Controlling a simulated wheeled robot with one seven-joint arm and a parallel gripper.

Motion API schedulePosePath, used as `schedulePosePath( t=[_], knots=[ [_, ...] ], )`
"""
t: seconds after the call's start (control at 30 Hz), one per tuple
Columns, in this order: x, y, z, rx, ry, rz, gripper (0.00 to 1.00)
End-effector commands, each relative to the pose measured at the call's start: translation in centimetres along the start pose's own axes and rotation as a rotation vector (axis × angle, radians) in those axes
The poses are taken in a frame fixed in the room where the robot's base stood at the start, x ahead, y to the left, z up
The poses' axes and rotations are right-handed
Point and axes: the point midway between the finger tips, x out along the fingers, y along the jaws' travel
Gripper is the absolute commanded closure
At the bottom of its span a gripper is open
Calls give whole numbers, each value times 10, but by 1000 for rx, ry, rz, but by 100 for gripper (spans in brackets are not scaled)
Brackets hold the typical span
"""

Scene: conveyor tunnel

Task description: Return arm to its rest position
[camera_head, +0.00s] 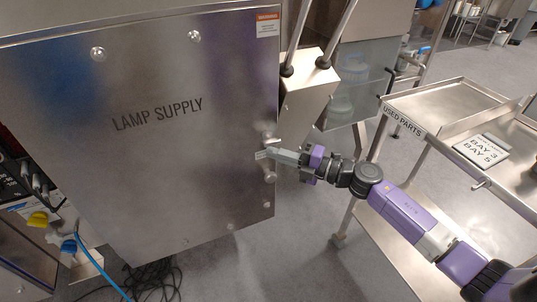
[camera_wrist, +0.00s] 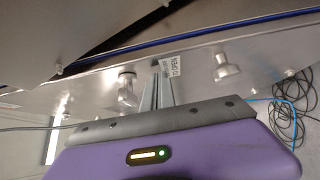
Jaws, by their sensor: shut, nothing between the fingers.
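My arm reaches in from the lower right in the head view, with purple and grey links. My gripper (camera_head: 266,154) is shut and empty at the right edge of the steel LAMP SUPPLY cabinet (camera_head: 150,160). Its fingertips are close to small metal fittings on that edge; I cannot tell whether they touch. In the wrist view my gripper (camera_wrist: 157,66) points at the cabinet edge, between a metal knob (camera_wrist: 127,90) on the left and a round metal knob (camera_wrist: 226,68) on the right. A small label (camera_wrist: 174,67) shows just beyond the fingertips.
A steel cart marked USED PARTS (camera_head: 403,122) stands at the right, below and behind my arm. A sign reading BAY 3, BAY 5 (camera_head: 481,150) lies on it. Dark cables (camera_head: 155,280) lie on the floor under the cabinet. Open grey floor (camera_head: 300,260) lies between cabinet and cart.

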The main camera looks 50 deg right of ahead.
Motion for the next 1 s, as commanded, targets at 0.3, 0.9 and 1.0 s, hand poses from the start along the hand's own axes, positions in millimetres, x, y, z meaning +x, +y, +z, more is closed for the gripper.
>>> schedulePosePath(
  t=[0.3, 0.9, 1.0],
  knots=[
    [-51, -2, -3, -5, 45, -18, 100],
    [-41, 22, -22, 99, 33, 57, 100],
    [-42, 29, -54, 201, 52, 73, 100]
  ],
)
